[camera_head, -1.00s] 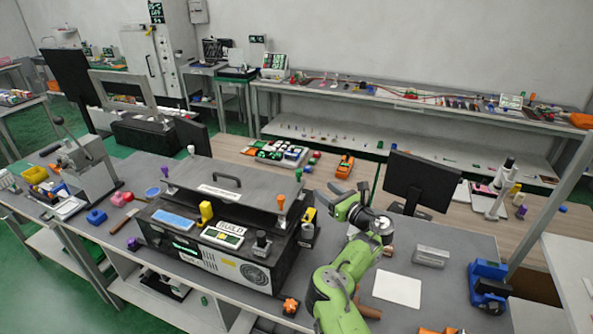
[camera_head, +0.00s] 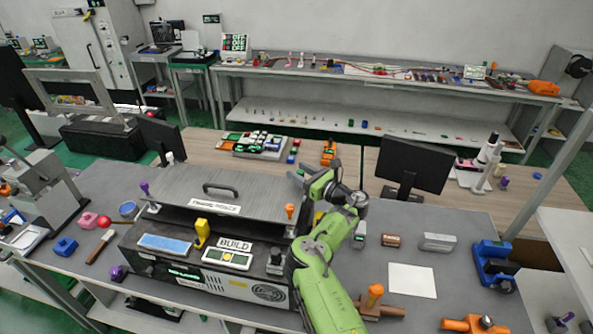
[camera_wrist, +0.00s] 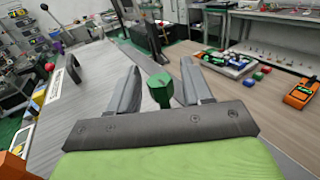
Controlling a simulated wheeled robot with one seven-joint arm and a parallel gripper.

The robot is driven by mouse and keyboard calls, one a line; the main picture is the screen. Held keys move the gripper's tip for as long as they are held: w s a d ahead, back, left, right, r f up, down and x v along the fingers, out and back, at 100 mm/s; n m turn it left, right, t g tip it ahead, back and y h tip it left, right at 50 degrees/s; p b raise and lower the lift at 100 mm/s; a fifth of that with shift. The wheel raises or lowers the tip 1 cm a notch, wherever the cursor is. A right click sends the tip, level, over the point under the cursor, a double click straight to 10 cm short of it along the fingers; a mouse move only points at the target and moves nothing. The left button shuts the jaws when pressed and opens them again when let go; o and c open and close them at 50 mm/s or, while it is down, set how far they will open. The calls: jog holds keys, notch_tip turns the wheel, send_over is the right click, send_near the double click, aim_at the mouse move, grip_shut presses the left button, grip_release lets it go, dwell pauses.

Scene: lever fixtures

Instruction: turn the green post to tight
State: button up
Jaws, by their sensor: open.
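The green post (camera_wrist: 161,88) shows in the wrist view as a dark green knob on a short stem. It stands between the two fingers of my gripper (camera_wrist: 161,84), which are open, with a gap visible on each side. In the head view my gripper (camera_head: 300,180) is at the back right corner of the grey hinged-looking panel (camera_head: 232,180) with a black handle. There it hides the green post. An orange post (camera_head: 290,212) stands at the panel's front right corner, and a purple post (camera_head: 145,188) at its left.
A yellow lever (camera_head: 201,233) stands on the machine's front ledge. A black monitor (camera_head: 414,166) stands right of my arm. An orange-handled tool (camera_head: 375,295) and a blue fixture (camera_head: 494,262) are on the right of the bench.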

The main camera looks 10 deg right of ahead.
grip_shut()
jog(key=m+t+h, duration=0.2)
jog(key=m+h, duration=0.1)
jog(key=h, duration=0.1)
jog(key=shift+a, duration=0.2)
jog(key=shift+d+m+t+h+p, duration=0.2)
jog(key=shift+m+t+h+p, duration=0.25)
jog(key=shift+m+h, duration=0.55)
grip_release()
jog(key=b+v, duration=0.9)
jog(key=v, duration=0.6)
jog(key=shift+s, duration=0.35)
